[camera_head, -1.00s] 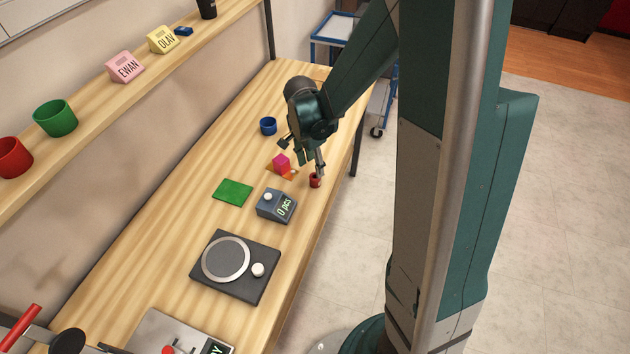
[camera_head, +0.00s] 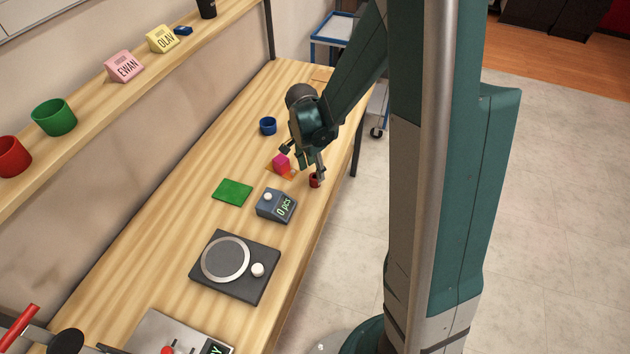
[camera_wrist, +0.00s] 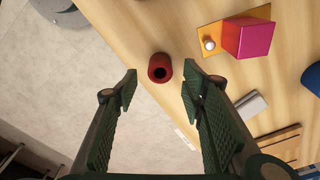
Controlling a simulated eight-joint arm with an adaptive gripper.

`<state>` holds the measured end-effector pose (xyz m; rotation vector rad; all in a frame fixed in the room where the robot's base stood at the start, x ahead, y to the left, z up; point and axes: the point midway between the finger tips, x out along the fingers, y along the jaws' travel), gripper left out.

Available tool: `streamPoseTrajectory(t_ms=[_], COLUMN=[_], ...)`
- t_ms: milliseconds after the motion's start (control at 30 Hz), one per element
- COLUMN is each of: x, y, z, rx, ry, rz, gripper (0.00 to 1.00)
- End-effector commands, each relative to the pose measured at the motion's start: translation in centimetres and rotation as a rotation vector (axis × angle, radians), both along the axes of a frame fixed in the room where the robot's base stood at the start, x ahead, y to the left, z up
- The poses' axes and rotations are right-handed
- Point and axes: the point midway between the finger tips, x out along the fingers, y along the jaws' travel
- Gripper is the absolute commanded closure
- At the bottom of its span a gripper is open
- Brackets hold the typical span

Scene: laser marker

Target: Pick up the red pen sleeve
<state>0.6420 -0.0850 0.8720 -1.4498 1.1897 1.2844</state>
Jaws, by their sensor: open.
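The red pen sleeve (camera_head: 314,181) is a short red cylinder with a dark hole, standing near the right edge of the wooden table. In the wrist view the sleeve (camera_wrist: 160,68) lies just beyond the fingertips, between their lines and a little nearer the right finger. My gripper (camera_head: 304,166) is over the table beside the sleeve, and one finger overlaps it in the head view. In the wrist view my gripper (camera_wrist: 160,82) is open with nothing between its fingers.
A magenta block (camera_head: 281,161) on an orange plate is close to my gripper. A counter box (camera_head: 276,206), a green pad (camera_head: 232,192) and a blue cup (camera_head: 268,126) stand nearby. The table's edge runs close by the sleeve, with floor beyond.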

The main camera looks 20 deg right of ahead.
Motion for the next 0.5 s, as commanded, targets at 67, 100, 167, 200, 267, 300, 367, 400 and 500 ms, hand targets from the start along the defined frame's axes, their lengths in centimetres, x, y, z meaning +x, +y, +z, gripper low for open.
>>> streamPoseTrajectory(t_ms=[67, 100, 167, 200, 267, 300, 367, 400, 500], x=[0.0, 0.0, 0.0, 0.0, 0.0, 0.1, 0.1, 0.2, 0.2], y=[0.0, 0.0, -0.1, -0.1, -0.2, -0.3, -0.4, -0.4, -0.5], z=[-0.2, -0.3, -0.7, -0.9, -1.5, -1.8, -2.5, -2.9, -3.8], rx=[0.000, 0.000, 0.000, 0.000, 0.000, 0.000, 0.000, 0.000, 0.000], ry=[0.000, 0.000, 0.000, 0.000, 0.000, 0.000, 0.000, 0.000, 0.000], rz=[0.000, 0.000, 0.000, 0.000, 0.000, 0.000, 0.000, 0.000, 0.000], gripper=[0.59, 0.59, 0.59, 0.59, 0.59, 0.59, 0.59, 0.59, 0.59])
